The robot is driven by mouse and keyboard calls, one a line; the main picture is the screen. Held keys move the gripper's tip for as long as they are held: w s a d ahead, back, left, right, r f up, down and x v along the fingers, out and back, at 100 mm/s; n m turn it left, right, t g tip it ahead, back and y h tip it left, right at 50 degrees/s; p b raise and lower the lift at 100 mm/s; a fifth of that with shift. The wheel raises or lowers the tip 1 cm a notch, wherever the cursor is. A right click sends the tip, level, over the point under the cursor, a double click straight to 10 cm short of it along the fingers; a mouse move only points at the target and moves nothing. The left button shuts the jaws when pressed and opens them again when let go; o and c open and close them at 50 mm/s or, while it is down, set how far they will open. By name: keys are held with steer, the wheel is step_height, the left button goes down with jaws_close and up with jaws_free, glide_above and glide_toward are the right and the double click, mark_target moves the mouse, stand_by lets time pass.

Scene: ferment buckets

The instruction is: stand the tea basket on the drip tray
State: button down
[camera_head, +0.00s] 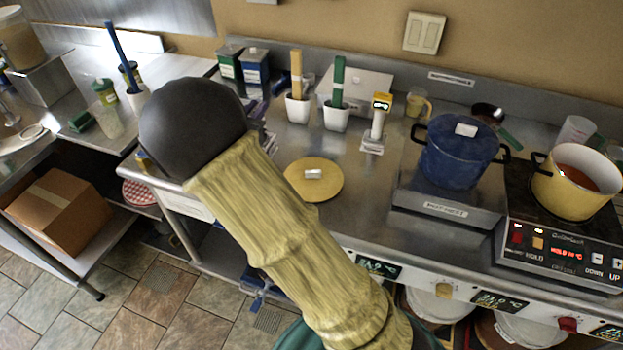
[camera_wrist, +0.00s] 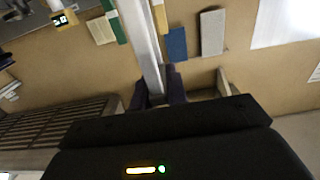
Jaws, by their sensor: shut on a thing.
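In the wrist view the dark fingers of my gripper (camera_wrist: 160,92) are shut about the lower end of a long, pale grey bar. The bar (camera_wrist: 143,42) runs up out of the picture; it looks like part of the tea basket, but no basket shape shows. In the head view my dark round wrist part and yellow-sleeved arm hide the fingers and what they hold. I cannot pick out the drip tray for certain. A dark ribbed grate (camera_wrist: 62,122) at the left of the wrist view may be it.
A round yellow disc (camera_head: 325,192) with a small pale block lies on the steel counter. White pots (camera_head: 298,111) with upright handles and a timer stand (camera_head: 376,132) stand behind. A blue pot (camera_head: 455,160) and a yellow pot (camera_head: 568,195) are at the right. Counter around the disc is clear.

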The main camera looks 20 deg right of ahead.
steer(key=shift+f, duration=2.85)
steer(key=shift+f+p, duration=0.5)
steer(key=shift+f, duration=1.75)
steer(key=c, duration=1.8)
jaws_free()
steer(key=o, duration=0.4)
